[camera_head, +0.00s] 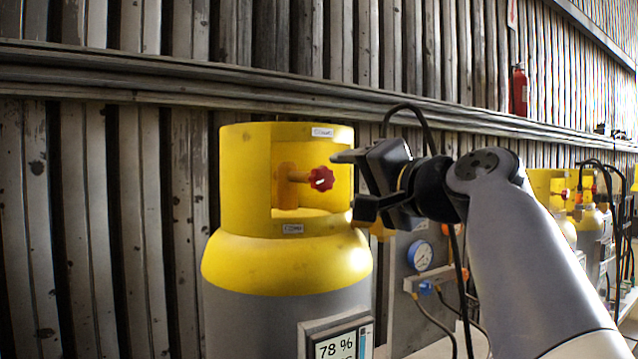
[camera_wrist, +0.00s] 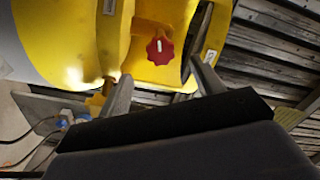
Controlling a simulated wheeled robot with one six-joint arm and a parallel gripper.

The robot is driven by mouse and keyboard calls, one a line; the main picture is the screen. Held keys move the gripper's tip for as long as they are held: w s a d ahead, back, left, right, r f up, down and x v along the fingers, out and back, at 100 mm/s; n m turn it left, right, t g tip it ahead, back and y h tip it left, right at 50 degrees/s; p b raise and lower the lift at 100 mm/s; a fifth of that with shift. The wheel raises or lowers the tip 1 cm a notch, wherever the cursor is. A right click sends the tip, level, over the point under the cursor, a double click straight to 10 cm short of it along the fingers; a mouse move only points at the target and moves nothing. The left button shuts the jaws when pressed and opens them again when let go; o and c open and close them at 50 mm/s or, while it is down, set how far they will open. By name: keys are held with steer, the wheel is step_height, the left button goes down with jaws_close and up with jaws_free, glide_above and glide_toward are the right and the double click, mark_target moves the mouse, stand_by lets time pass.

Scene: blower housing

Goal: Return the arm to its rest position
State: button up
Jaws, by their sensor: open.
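My arm reaches in from the lower right in the head view, with my gripper (camera_head: 345,180) to the right of a large gas cylinder (camera_head: 285,262). The cylinder has a yellow top and a grey body. A red valve knob (camera_head: 321,178) sits inside the opening of its yellow collar. The gripper is open, with its two fingers apart and nothing between them. In the wrist view the gripper's fingers (camera_wrist: 157,92) point towards the red knob (camera_wrist: 160,50), which shows between and beyond the tips. I cannot tell the exact gap to the knob.
A small display (camera_head: 338,340) reading 78 % is on the cylinder's front. More yellow-topped cylinders (camera_head: 552,190) stand at the right. A corrugated wall (camera_head: 110,200) closes the back, with a red extinguisher (camera_head: 519,90) by it.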

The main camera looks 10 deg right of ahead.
mark_target(326, 179)
steer(key=p+x, duration=0.2)
steer(key=x, duration=0.8)
steer(key=shift+w+a, duration=0.1)
steer(key=shift+w, duration=0.3)
